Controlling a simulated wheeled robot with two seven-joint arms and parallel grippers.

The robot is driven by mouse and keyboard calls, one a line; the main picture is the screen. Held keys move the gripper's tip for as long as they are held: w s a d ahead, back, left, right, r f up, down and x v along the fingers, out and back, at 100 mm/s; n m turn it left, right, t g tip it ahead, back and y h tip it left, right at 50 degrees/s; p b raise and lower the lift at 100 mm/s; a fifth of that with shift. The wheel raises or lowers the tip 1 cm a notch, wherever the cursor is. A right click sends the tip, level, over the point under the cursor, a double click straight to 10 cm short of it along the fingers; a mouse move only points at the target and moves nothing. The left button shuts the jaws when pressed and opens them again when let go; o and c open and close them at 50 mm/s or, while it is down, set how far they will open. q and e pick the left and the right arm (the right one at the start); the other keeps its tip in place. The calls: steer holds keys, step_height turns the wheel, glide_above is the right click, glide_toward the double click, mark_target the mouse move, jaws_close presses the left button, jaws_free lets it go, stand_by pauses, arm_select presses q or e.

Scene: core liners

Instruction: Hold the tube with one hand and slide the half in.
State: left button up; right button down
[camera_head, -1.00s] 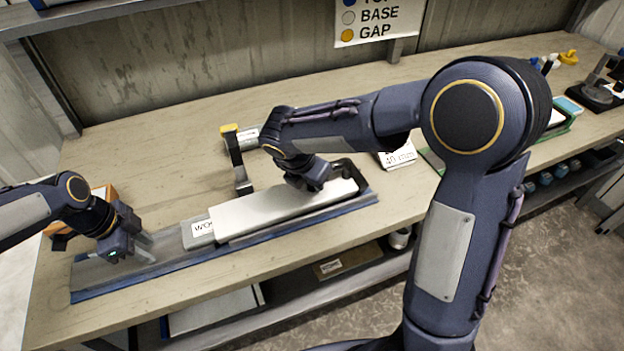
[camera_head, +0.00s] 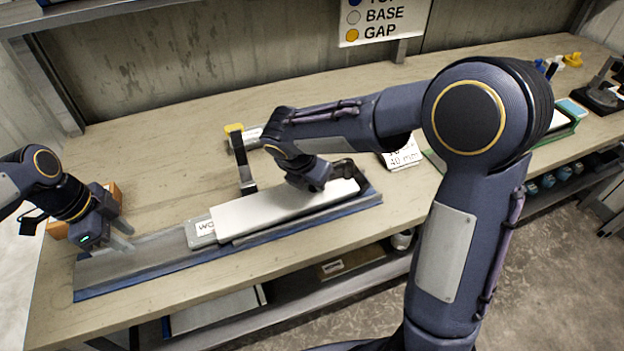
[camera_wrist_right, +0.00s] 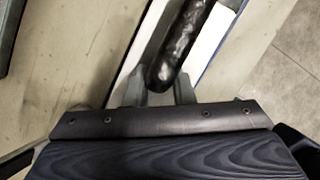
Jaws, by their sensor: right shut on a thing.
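A long grey tray-like piece with a blue edge (camera_head: 150,275) lies along the front of the bench; I cannot tell whether it is the tube. A long white half-like piece (camera_head: 265,208) lies over its right part. My right gripper (camera_head: 312,186) is at the white piece's right end, shut on a black rounded piece (camera_wrist_right: 185,45); the black piece also shows in the head view (camera_head: 348,168). The exact contact is hidden. My left gripper (camera_head: 124,236) is above the tray's left end, its fingers apart, with nothing visible between them.
A grey block with a partly readable label (camera_head: 205,229) sits at the white piece's left end. A dark upright bracket (camera_head: 243,165) and a yellow-capped cylinder (camera_head: 245,137) stand behind. An orange-brown box (camera_head: 112,195) is behind the left gripper. The bench's middle back is clear.

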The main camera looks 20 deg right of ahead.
arm_select(q)
step_height(320, 180, up, 2)
steer(key=shift+d+r, duration=0.1)
steer(key=shift+d, duration=0.15)
steer(key=shift+c, duration=1.3)
steer(key=shift+d+m+y, duration=0.35)
steer(key=shift+m+y, duration=0.05)
steer(key=shift+m, duration=0.4)
steer(key=shift+c, duration=1.1)
steer(key=shift+d+m+y, duration=0.5)
steer(key=shift+m, duration=0.5)
jaws_close()
steer(key=shift+d+f+m+y, duration=0.15)
steer(key=shift+f+m, duration=0.25)
steer(key=shift+f, duration=0.95)
steer(key=shift+d+f+m+y, duration=0.1)
steer(key=shift+f+m+y, duration=0.25)
steer(key=shift+f, duration=1.05)
steer(key=shift+d+f+m+y, duration=0.1)
steer(key=shift+f+m, duration=0.35)
steer(key=shift+f, duration=0.9)
